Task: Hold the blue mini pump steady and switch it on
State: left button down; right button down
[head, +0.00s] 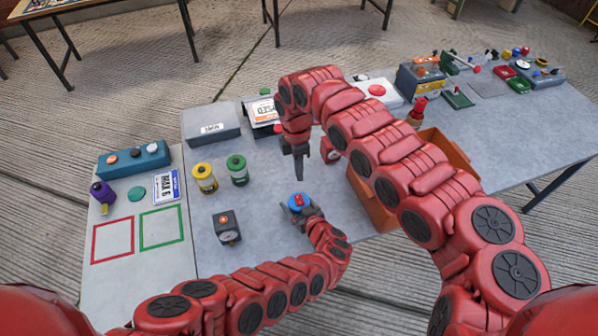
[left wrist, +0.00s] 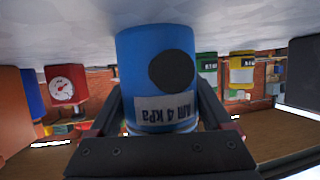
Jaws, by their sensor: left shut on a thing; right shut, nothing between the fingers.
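The blue mini pump (head: 293,201) stands on the grey table near its front middle, with a small red switch (head: 299,200) on top. My left gripper (head: 300,211) is shut on the pump. In the left wrist view the blue pump (left wrist: 155,62) appears upside down between both fingers, with a dark round spot and a "4 kPa" label (left wrist: 167,108). My right gripper (head: 299,178) is shut and empty, pointing down just above and behind the pump, apart from it in the picture. The switch's position is too small to tell.
An orange crate (head: 372,207) is to the right, partly behind my right arm. Red and green outlined squares (head: 161,227) mark the left table end.

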aim_at(301, 204)
jog(key=f, duration=0.7)
jog(key=s+f, duration=0.1)
jog(key=f, duration=0.3)
jog(key=shift+s+d, duration=0.1)
jog(key=shift+d, duration=0.1)
jog(key=shift+s+f, duration=0.1)
jog(key=shift+f, duration=0.05)
jog(key=shift+w+a, duration=0.2)
jog(key=shift+w, duration=0.1)
jog(key=shift+w+r, duration=0.2)
jog(key=shift+w, duration=0.25)
notch_tip(301, 204, up, 14)
jog(key=s, duration=0.1)
jog(key=shift+s+d, duration=0.25)
jog(key=shift+s, duration=0.05)
